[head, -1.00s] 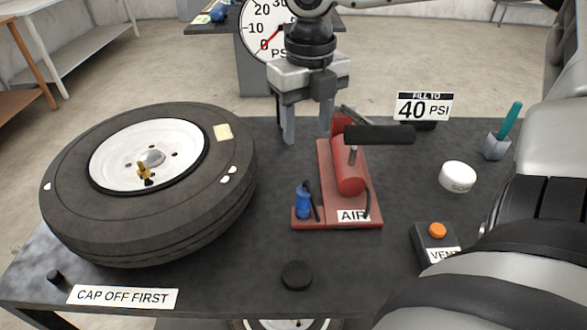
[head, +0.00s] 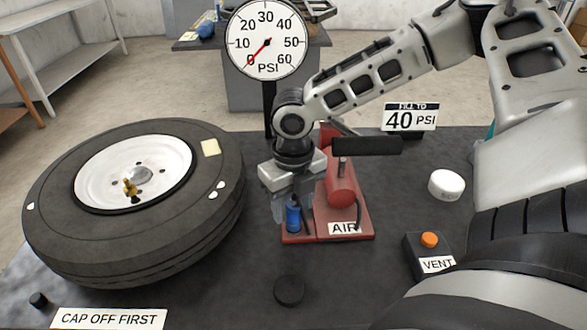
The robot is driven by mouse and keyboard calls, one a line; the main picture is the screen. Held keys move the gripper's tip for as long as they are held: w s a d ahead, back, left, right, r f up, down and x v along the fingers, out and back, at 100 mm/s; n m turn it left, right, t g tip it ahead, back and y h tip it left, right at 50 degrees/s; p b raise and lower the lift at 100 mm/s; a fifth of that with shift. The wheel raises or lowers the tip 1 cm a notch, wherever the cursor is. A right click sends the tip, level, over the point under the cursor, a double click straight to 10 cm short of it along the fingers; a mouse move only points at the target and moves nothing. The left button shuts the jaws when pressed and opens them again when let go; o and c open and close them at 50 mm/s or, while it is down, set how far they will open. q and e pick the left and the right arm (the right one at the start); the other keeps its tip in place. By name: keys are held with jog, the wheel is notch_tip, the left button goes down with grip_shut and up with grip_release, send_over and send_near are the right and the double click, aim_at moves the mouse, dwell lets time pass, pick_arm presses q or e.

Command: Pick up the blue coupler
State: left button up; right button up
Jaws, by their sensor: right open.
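The blue coupler (head: 293,216) stands upright on the left end of the red base of the air pump (head: 342,186), left of the AIR label. My right gripper (head: 291,226) points down over the coupler, with its fingers on either side of it. The fingers look open, and the coupler shows between them. Whether a finger touches it I cannot tell. The gripper body hides the coupler's top and part of the base. My left gripper is not in view.
A tire (head: 130,205) with a white rim lies at left. A black disc (head: 289,290) lies in front of the pump. The pump's black handle (head: 367,146) juts right. A VENT box (head: 430,255) and a white round tub (head: 447,185) are at right.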

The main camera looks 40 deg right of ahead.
jog(key=shift+f, duration=0.55)
grip_shut()
jog(key=shift+r, duration=0.15)
